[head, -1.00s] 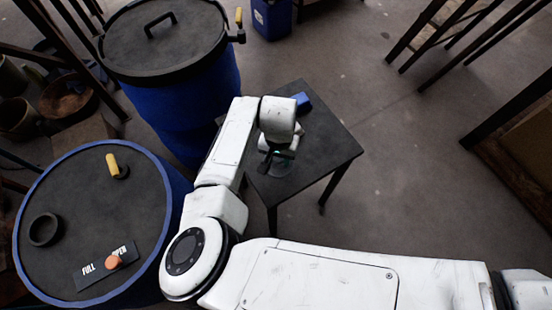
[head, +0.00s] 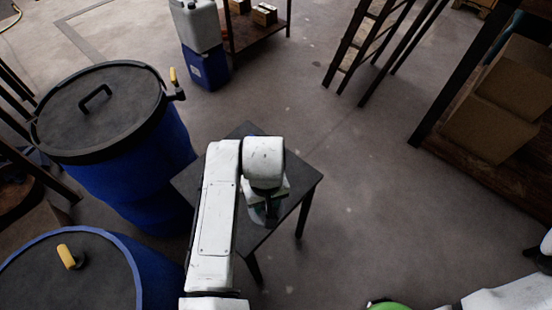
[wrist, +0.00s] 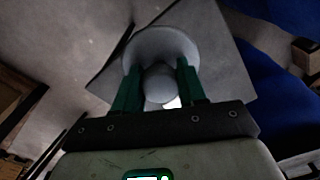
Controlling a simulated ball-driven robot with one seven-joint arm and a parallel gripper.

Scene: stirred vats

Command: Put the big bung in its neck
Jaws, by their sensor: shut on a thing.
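The big bung (wrist: 160,46) is a pale grey round piece with a rounded knob, seen in the wrist view. My gripper (wrist: 158,68) has its green fingers on either side of the knob and is shut on it. In the head view my gripper (head: 268,208) is over the small dark table (head: 300,180), and the arm covers most of the bung. I cannot tell whether the bung touches the tabletop. The near blue vat (head: 100,275) is cut off at the lower left. No open neck shows in the current views.
A lidded blue drum (head: 130,170) stands left of the table. A yellow handle (head: 68,256) sticks up from the near vat's lid. A ladder-like stand (head: 370,50), a jerrycan (head: 196,25) and a shelf with boxes (head: 500,110) stand farther back. The floor right of the table is clear.

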